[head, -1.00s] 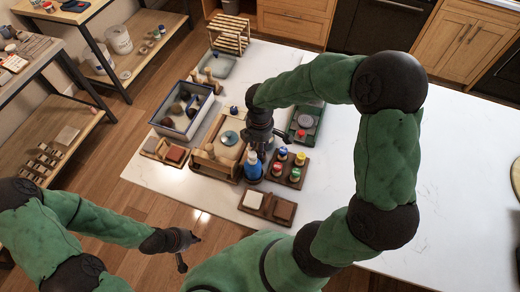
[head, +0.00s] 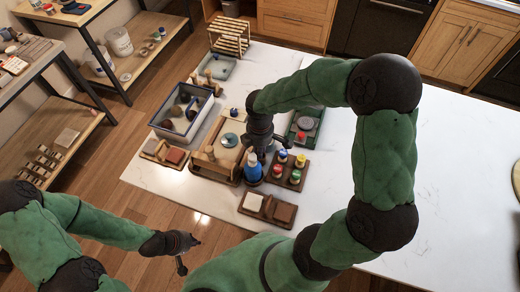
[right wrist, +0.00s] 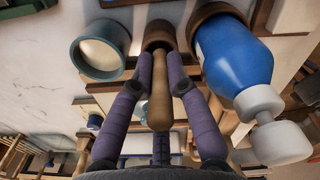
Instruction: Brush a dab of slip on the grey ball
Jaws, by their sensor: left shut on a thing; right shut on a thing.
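My right gripper (head: 259,150) is low over the work boards, beside the blue bottle (head: 252,168). In the right wrist view its fingers (right wrist: 160,95) are shut on a tan wooden handle (right wrist: 159,100), whose far end meets a round brown holder (right wrist: 158,36). The blue bottle with a white cap (right wrist: 232,60) stands to the right of the handle. A teal-rimmed pot with cream contents (right wrist: 98,52) is to the left. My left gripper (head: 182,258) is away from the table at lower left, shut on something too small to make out. I cannot pick out the grey ball with certainty.
A blue-rimmed basin (head: 158,124) holds several dark rounded things. Jars with coloured lids (head: 290,170) stand on a board right of the bottle. The white tabletop (head: 330,205) is clear at right.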

